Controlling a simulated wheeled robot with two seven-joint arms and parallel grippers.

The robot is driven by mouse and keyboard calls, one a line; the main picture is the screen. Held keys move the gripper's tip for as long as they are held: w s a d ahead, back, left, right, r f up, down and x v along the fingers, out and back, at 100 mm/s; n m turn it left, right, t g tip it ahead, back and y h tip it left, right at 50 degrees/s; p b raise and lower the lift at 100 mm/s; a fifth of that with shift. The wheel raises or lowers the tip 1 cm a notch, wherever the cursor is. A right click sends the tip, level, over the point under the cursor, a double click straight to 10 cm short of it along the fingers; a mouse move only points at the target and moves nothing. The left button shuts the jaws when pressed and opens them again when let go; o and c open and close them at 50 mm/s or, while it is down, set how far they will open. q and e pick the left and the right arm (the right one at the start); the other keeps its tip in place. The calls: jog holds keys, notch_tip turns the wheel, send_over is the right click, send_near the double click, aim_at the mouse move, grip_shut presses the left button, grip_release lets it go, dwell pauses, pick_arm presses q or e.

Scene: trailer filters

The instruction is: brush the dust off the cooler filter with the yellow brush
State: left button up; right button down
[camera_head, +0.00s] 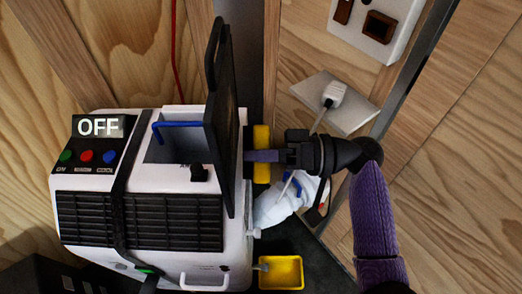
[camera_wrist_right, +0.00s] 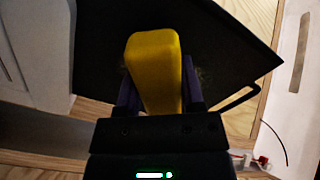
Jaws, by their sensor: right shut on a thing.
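The white cooler (camera_head: 150,180) stands at the left in the head view, with "OFF" on its display. A black panel (camera_head: 222,110) stands upright over its top opening, with a handle at its upper edge. I cannot tell whether this panel is the filter or a lid. My right gripper (camera_head: 267,156) is shut on the yellow brush (camera_head: 262,138), just right of the panel. In the right wrist view the gripper's purple fingers (camera_wrist_right: 155,95) clasp the brush (camera_wrist_right: 153,65) in front of the black panel (camera_wrist_right: 225,40). A faint dusty patch shows beside the brush. The bristles are hidden.
A blue handle (camera_head: 178,126) lies at the opening. A white spray bottle (camera_head: 278,204) leans right of the cooler, below my gripper. A yellow tray (camera_head: 281,272) lies at the bottom.

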jog(key=shift+a, duration=1)
